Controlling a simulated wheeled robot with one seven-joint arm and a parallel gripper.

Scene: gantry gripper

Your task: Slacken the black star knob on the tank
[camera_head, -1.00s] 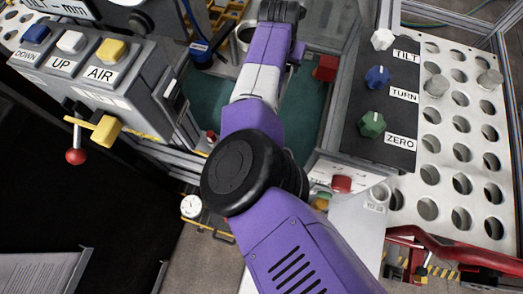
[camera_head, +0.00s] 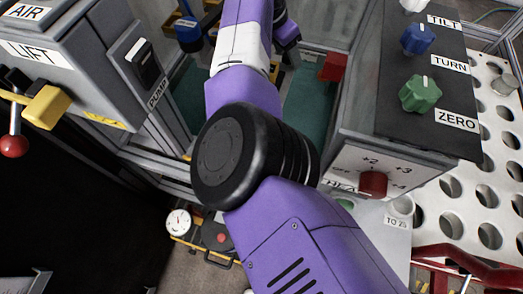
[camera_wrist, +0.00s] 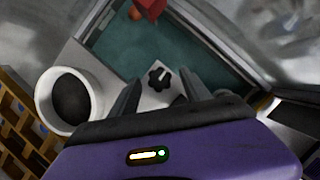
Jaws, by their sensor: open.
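The black star knob (camera_wrist: 158,78) shows in the wrist view, on a pale plate inside the teal-floored tank (camera_wrist: 112,42). A white pointer mark lies at its right side. My gripper (camera_wrist: 161,82) is open, with its two grey fingers apart at either side of the knob in the picture. I cannot tell how far the fingertips stand from the knob or whether they touch it. In the head view the tank (camera_head: 304,100) is partly behind my purple arm, and the knob is hidden there.
A white cylinder with a dark opening (camera_wrist: 70,100) stands left of my gripper. A red block (camera_head: 333,67) sits at the tank's right edge. A dial panel with a green knob (camera_head: 420,94) stands right, a LIFT box (camera_head: 60,75) left. A yellow slotted part (camera_wrist: 22,120) is at lower left.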

